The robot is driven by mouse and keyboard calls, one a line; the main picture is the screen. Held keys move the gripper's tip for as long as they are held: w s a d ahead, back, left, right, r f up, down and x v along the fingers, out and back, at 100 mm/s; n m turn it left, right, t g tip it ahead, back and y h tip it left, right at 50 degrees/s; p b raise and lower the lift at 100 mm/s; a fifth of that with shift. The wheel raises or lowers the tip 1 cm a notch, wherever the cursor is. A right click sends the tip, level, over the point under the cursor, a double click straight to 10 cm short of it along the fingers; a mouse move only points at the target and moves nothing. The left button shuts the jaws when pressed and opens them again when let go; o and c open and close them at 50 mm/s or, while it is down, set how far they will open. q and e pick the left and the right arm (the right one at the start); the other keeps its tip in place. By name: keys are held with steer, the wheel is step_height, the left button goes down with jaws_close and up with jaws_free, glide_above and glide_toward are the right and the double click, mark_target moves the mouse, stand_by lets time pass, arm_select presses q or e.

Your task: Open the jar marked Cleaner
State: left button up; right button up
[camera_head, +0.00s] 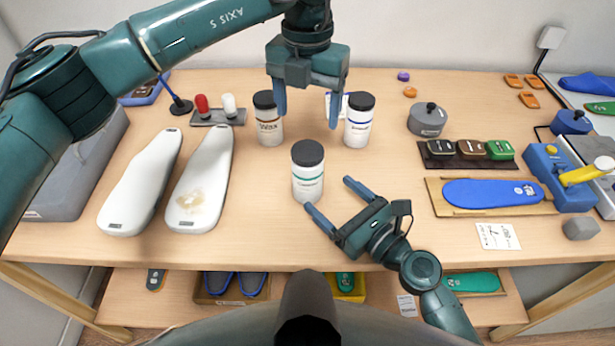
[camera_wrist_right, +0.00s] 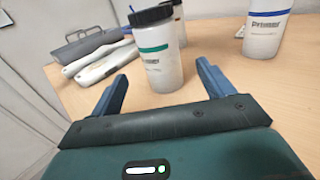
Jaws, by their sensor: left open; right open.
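The front jar (camera_head: 308,182), white with a black lid and a green band, stands upright on the table; its label is too small to read surely, but may be the Cleaner jar. In the right wrist view the same jar (camera_wrist_right: 158,55) stands between and beyond the fingertips. Its lid is on. My right gripper (camera_head: 327,200) is open, just right of and in front of the jar, with its fingers pointing at it. My left gripper (camera_head: 306,108) is open and empty, pointing down above the table behind the front jar.
A Wax jar (camera_head: 268,120) and a blue-banded jar (camera_head: 358,122), which reads like Primer in the wrist view (camera_wrist_right: 264,35), stand behind. Two white foot forms (camera_head: 205,180) lie left. A blue insole (camera_head: 492,192) lies on a board at right. The table's front edge is close.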

mark_target(318, 183)
steer(key=x, duration=0.8)
steer(key=shift+c, duration=0.6)
